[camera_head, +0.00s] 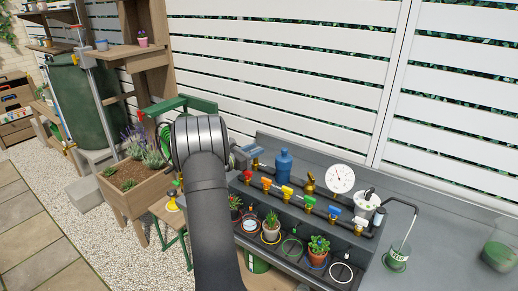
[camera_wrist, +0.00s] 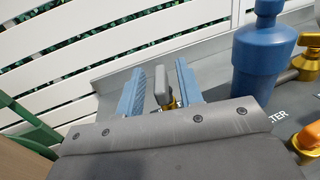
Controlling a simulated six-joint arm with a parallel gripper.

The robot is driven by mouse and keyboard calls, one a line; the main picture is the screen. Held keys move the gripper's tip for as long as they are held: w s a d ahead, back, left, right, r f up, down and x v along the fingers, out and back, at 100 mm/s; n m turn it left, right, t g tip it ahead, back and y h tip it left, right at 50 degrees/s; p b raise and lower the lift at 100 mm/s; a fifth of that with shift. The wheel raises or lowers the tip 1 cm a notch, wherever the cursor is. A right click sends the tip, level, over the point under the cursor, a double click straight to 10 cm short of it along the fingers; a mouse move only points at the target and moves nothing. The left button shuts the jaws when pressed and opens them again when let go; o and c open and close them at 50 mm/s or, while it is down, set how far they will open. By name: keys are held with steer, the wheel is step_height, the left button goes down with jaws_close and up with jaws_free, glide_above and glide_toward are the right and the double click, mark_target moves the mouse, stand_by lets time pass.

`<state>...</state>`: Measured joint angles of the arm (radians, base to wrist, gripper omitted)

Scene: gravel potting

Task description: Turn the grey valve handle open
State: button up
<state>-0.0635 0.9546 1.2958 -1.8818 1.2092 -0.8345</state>
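The grey valve handle (camera_wrist: 162,86) stands between the two blue fingers of my gripper (camera_wrist: 159,66) in the wrist view, with a bit of brass below it. Gaps show on both sides of the handle, so the fingers are open around it and appear not to touch it. In the head view my gripper (camera_head: 249,152) is at the left end of the dark pipe, beside the blue bottle-shaped filter (camera_head: 283,165). I cannot make out the grey handle there; the gripper and arm cover that spot.
Red (camera_head: 247,175), yellow (camera_head: 287,191) and blue (camera_head: 334,211) handles, among others, line the front pipe. A brass fitting (camera_wrist: 307,55) and the blue filter (camera_wrist: 260,55) stand right of my gripper. A round gauge (camera_head: 340,178) stands behind. Potted plants (camera_head: 271,227) sit below the handles.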

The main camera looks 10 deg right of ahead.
steer(key=shift+x, duration=1.4)
jaws_close()
steer(key=shift+w+a+n+t+y, duration=0.1)
steer(key=shift+n+t+y, duration=0.55)
steer(key=shift+t, duration=0.25)
jaws_free()
steer(key=v, duration=1.7)
steer(key=shift+a, duration=0.15)
